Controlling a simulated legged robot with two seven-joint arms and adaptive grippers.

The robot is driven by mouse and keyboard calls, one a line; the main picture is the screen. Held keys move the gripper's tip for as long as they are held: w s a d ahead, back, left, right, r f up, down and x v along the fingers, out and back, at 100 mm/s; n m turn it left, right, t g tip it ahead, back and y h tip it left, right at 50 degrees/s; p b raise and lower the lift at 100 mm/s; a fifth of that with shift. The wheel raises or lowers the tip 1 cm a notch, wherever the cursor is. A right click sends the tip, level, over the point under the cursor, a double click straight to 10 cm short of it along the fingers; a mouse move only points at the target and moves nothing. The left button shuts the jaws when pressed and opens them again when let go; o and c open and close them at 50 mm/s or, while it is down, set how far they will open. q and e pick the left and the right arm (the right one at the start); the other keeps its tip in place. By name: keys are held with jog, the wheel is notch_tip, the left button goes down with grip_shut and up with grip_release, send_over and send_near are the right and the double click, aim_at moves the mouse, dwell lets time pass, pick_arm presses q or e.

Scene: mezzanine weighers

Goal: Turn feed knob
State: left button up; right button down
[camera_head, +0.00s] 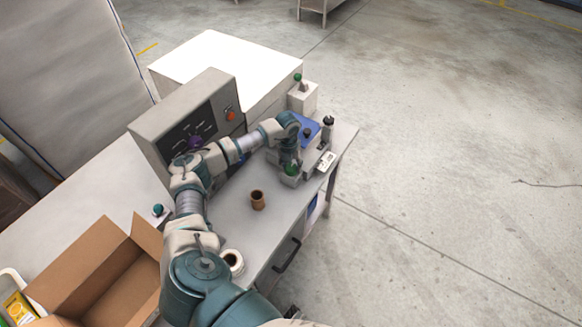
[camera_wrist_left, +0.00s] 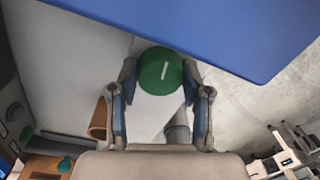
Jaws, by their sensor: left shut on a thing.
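The feed knob, a round green knob with a white line on its face, shows in the left wrist view (camera_wrist_left: 160,72) and as a small green patch in the head view (camera_head: 291,170). It sits on a small pale box near the table's right edge. My left gripper (camera_head: 290,163) comes down over it, and its arm and wrist hide much of it in the head view. In the left wrist view its two fingers (camera_wrist_left: 160,80) are shut on the knob, one at each side. The white line leans slightly from vertical. My right gripper is not in view.
A blue plate (camera_head: 309,130) lies just behind the gripper. A grey control panel (camera_head: 172,127) stands left of my forearm. A brown cup (camera_head: 258,201), a white roll (camera_head: 232,261) and an open cardboard box (camera_head: 82,262) are on the near side. Bare tabletop surrounds the cup.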

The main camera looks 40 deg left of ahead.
aim_at(289, 165)
pick_arm(q)
jog(key=shift+w+a+r+m, duration=0.1)
jog(key=shift+w+m, duration=0.05)
jog(key=shift+m, duration=0.15)
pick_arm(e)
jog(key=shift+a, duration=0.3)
pick_arm(q)
jog(key=o, duration=1.1)
jog(key=shift+o, duration=0.4)
jog(key=shift+w+a+f, duration=0.1)
jog(key=shift+a+f, duration=0.05)
jog(key=shift+f, duration=0.1)
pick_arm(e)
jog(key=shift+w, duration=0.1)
pick_arm(q)
jog(key=shift+r, duration=0.35)
notch_tip(289, 165, up, 11)
jog(key=shift+a, duration=0.4)
jog(key=shift+d, duration=0.1)
